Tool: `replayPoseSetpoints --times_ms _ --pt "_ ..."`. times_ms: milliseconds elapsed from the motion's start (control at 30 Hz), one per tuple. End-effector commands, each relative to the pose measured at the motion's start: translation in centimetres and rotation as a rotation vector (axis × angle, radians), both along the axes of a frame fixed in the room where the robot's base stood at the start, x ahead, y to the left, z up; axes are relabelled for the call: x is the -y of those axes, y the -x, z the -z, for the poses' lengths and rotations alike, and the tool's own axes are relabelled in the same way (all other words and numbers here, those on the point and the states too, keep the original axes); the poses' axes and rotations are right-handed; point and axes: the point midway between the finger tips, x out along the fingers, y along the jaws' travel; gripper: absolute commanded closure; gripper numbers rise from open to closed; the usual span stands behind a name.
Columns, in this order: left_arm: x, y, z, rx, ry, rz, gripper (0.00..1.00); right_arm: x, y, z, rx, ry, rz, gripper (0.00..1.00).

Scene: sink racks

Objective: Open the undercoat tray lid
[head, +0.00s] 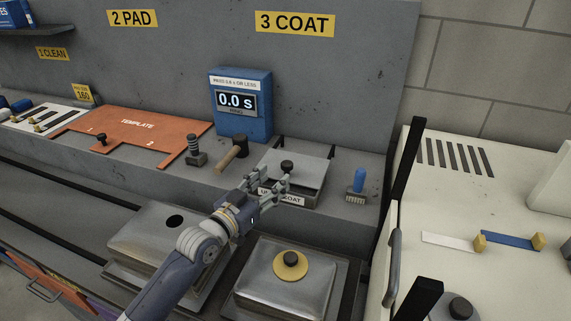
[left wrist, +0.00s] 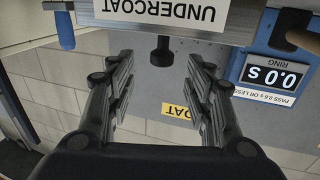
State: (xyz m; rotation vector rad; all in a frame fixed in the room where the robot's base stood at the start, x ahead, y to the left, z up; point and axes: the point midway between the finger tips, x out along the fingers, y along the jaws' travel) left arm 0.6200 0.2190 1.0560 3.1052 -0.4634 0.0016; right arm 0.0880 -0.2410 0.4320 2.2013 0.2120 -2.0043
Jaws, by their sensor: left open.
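The undercoat tray (head: 284,198) stands below the 3 COAT sign, with a white label on its front that my left gripper partly covers. Its metal lid (head: 306,168) looks shut, with a black knob (head: 287,167) on it. My left gripper (head: 277,180) is open at the front of the tray, close to the knob. In the left wrist view, which is upside down, the UNDERCOAT label (left wrist: 157,11) is at the top. The black knob (left wrist: 161,50) lies between and beyond the open fingers (left wrist: 160,72), apart from them. My right gripper is not in view.
A blue timer (head: 240,105) reads 0.0 s behind the tray. A wooden-handled mallet (head: 231,154) lies left of the tray and a blue-handled brush (head: 358,185) stands right. Metal-lidded basins (head: 285,283) are in front. A dark upright post (head: 406,175) stands farther right.

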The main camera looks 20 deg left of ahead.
Motion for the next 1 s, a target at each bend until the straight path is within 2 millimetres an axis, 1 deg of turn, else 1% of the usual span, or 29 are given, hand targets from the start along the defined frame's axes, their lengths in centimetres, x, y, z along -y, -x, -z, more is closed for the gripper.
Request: replayPoseSetpoints --times_ms 33,200,400,600,867,900,967,1000 --pt "0.3 -1.0 -0.3 0.001 0.002 -0.001 0.53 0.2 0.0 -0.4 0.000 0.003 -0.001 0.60" --pt "1.2 -4.0 -0.2 0.001 0.001 -0.001 0.53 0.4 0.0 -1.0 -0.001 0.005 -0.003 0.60" --pt "1.9 -6.4 -0.1 0.002 -0.002 0.000 0.53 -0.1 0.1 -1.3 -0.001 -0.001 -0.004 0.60" --pt "2.2 -7.3 0.0 0.000 -0.004 0.000 0.53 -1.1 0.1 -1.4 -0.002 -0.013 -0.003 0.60" --pt "2.3 -7.4 0.0 0.000 -0.004 0.000 0.53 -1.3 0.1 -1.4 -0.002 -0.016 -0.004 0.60" --pt "2.3 -7.4 0.0 0.000 -0.004 0.000 0.57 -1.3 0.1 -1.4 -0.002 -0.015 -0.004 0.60" --pt "2.3 -7.4 0.0 0.000 -0.004 0.000 0.71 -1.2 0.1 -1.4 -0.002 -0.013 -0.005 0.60" --pt "2.3 -7.4 0.0 0.000 -0.004 0.000 0.80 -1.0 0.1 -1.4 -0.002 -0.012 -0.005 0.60"
